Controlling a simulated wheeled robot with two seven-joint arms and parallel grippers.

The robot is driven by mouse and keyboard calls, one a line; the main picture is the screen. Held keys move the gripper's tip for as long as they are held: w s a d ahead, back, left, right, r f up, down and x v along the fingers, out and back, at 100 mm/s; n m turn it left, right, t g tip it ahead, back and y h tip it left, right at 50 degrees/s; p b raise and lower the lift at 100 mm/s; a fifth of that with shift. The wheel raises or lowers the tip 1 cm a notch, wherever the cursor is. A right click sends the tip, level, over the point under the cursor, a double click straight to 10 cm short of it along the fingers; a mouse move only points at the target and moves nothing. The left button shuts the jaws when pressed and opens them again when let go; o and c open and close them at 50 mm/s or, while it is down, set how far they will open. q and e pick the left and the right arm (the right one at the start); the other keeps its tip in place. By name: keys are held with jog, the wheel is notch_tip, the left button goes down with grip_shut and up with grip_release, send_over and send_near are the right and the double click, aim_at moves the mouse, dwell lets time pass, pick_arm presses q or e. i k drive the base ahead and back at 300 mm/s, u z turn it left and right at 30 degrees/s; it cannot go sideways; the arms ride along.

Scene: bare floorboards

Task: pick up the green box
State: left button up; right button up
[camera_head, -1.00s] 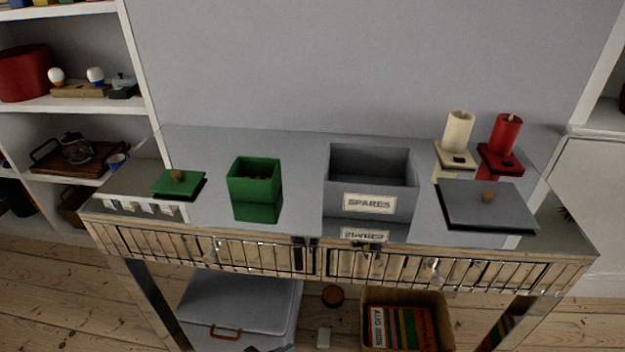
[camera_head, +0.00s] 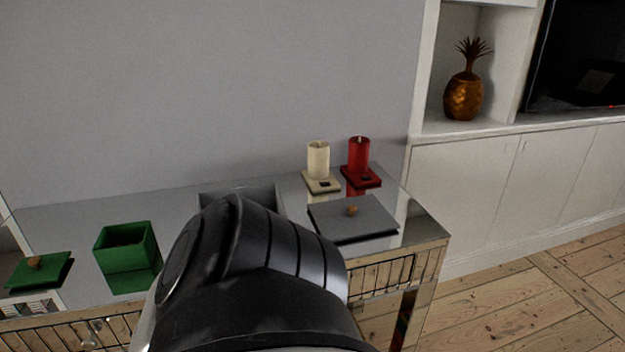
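The green box (camera_head: 128,258) is an open-topped square box standing on the mirrored console table, left of my arm. Something brownish lies inside it, too dark to tell. Its green lid (camera_head: 50,272) with a round wooden knob lies flat to its left, apart from it. A dark, rounded link of my own arm fills the bottom middle of the view, to the right of the green box. Neither of my grippers shows in the view.
My arm hides most of the grey box (camera_head: 240,190). A grey lid (camera_head: 372,221) lies to its right, with a cream candle (camera_head: 318,160) and a red candle (camera_head: 358,155) behind. The table's right end borders open floor (camera_head: 520,290). A pineapple ornament (camera_head: 464,95) stands on the white cabinet.

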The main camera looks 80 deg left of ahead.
aim_at(111, 259)
jog(key=z, duration=0.3)
jog(key=k, duration=2.1)
jog(key=u, duration=0.8)
